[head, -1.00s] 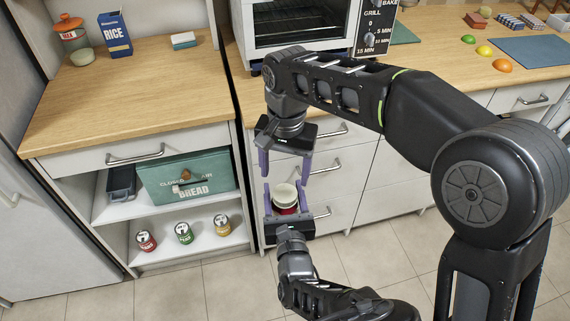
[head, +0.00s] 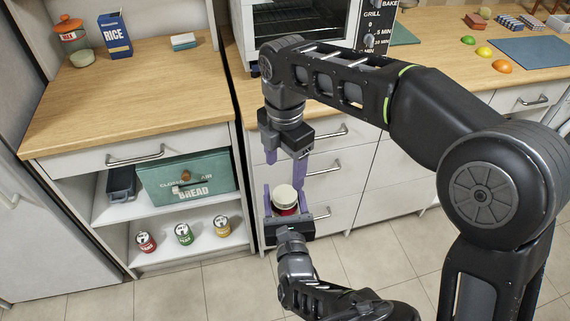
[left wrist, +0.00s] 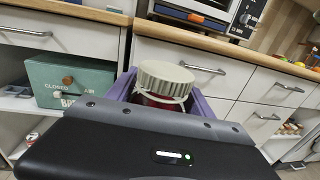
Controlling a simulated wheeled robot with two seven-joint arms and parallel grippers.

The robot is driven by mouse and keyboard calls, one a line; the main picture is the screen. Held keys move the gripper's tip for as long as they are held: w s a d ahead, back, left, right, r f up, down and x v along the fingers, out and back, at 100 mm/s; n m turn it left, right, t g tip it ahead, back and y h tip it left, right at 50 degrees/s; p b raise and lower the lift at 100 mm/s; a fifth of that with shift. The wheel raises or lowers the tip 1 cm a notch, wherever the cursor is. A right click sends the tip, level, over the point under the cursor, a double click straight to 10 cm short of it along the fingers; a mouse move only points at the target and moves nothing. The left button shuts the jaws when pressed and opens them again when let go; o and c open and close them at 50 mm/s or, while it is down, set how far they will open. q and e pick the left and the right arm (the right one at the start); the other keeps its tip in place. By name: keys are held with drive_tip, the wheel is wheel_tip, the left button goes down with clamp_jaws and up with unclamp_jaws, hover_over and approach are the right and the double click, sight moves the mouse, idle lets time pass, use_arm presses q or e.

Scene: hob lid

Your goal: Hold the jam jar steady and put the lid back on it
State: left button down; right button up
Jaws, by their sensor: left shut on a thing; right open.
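The jam jar (head: 287,211), with dark red jam, is upright between the purple fingers of my left gripper (head: 286,194), which is shut on it low in front of the drawers. The cream ribbed lid (head: 286,195) sits on top of the jar. In the left wrist view the lid (left wrist: 164,77) covers the jar mouth, with a pale rim and the red jar (left wrist: 158,101) below it; I cannot tell whether it is screwed tight. My right gripper (head: 284,166) points down just above the lid, open and empty. The lower jar is hidden by my left gripper.
Drawer fronts with handles (head: 323,167) stand close behind the jar. At left, an open shelf holds a green bread bin (head: 187,178) and several cans (head: 183,233). A toaster oven (head: 300,40) stands on the wooden counter above. The floor (head: 180,290) is clear.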

sight(285, 193)
drive_tip(key=n, duration=0.4)
drive_tip(key=shift+f, duration=4)
